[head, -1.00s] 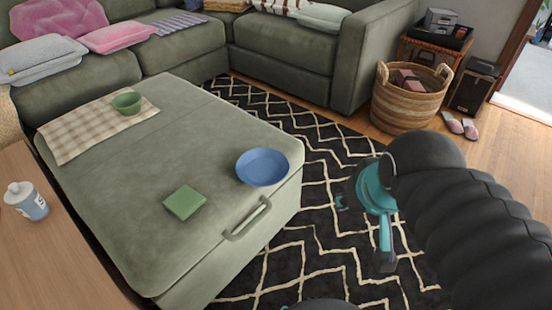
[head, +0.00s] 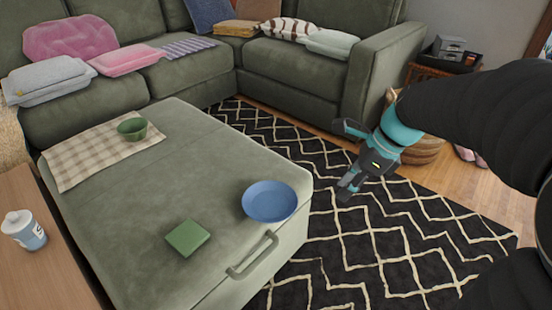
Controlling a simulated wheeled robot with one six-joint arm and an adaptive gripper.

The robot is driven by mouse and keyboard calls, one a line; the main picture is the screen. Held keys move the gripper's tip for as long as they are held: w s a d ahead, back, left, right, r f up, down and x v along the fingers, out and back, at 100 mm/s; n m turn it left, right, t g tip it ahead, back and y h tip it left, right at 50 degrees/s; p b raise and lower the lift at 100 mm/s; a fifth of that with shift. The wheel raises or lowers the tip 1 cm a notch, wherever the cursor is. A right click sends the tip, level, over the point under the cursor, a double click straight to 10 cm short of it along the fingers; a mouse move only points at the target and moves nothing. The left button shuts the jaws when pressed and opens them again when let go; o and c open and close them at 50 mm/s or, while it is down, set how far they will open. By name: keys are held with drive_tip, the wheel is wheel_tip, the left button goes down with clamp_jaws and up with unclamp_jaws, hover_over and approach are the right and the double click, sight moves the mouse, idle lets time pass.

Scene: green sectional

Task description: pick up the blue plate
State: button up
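The blue plate (head: 269,201) lies flat near the right front corner of the green ottoman (head: 200,150), in the head view. It is a shallow round dish and looks empty. My gripper (head: 341,160) is to the right of the plate and apart from it, over the patterned rug. Its two dark fingers point left and are spread apart with nothing between them.
A green square item (head: 187,238) lies left of the plate. A green bowl (head: 132,128) sits on a checked cloth (head: 85,160) at the ottoman's far left. A handle (head: 253,256) juts from the ottoman's front side. A bottle (head: 24,230) stands on the wooden table at left.

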sight(296, 201)
drive_tip(key=w+f+m+g+y, duration=0.1)
drive_tip(key=w+f+m+y, duration=0.4)
drive_tip(key=w+m, duration=0.7)
drive_tip(key=shift+m+h, duration=0.3)
drive_tip(key=shift+m, duration=0.5)
drive_tip(key=x, duration=0.5)
drive_tip(key=s+b+x, duration=0.1)
drive_tip(key=x, duration=0.3)
drive_tip(key=d+b+x, duration=0.1)
drive_tip(key=x, duration=0.4)
drive_tip(key=shift+s+a+f, duration=0.3)
drive_tip(key=shift+s+f, duration=0.05)
drive_tip(key=shift+f, duration=0.25)
clamp_jaws()
